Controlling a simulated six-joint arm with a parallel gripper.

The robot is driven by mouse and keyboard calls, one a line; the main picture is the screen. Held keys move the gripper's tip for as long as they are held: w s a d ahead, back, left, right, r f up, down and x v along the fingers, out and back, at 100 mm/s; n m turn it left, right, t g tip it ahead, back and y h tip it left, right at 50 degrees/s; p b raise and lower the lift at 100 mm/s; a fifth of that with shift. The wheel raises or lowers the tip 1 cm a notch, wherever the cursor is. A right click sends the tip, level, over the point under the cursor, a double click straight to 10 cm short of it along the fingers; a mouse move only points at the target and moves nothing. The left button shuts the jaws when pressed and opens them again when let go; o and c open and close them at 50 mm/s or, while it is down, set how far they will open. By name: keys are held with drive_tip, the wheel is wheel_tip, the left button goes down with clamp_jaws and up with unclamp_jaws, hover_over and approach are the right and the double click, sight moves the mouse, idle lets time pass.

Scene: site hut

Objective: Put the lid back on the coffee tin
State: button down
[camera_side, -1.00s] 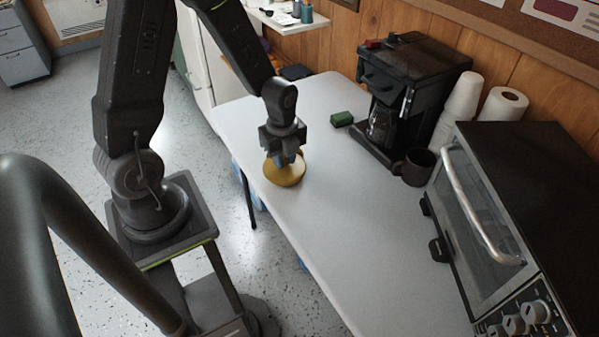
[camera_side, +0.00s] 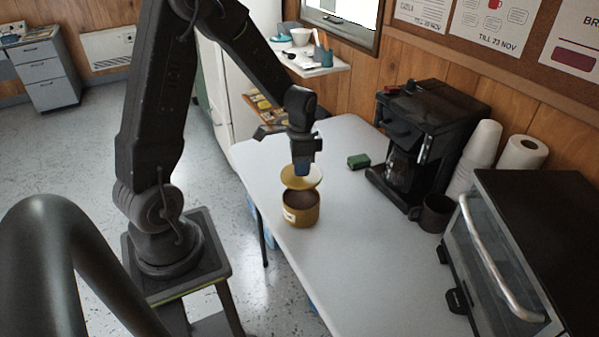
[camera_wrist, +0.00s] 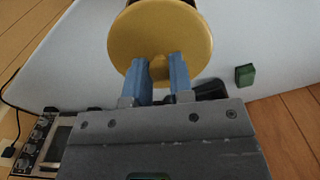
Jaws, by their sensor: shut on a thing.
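The coffee tin (camera_side: 300,215) is a squat yellow-gold cylinder with a pale label, upright on the white table. Its top is open and dark inside. My gripper (camera_side: 302,172) is above the tin, shut on the small knob of the round yellow lid (camera_side: 290,181). The lid hangs just above the tin, with a gap at the front in the side view. In the wrist view, the blue fingers of my gripper (camera_wrist: 164,78) stand either side of the knob, and the lid (camera_wrist: 150,30) hides most of what is below it.
A green sponge-like block (camera_side: 358,161) lies on the table (camera_side: 350,250), right of the tin. A coffee maker (camera_side: 430,130), dark mug (camera_side: 432,213), stacked white cups (camera_side: 478,155), paper roll (camera_side: 520,157) and toaster oven (camera_side: 520,250) stand along the right. The table's front middle is clear.

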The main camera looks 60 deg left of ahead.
drive_tip(key=shift+f, duration=3.15)
drive_tip(key=shift+f, duration=0.2)
drive_tip(key=shift+c, duration=2.3)
unclamp_jaws()
drive_tip(key=shift+r, duration=0.1)
drive_tip(key=shift+r, duration=3.45)
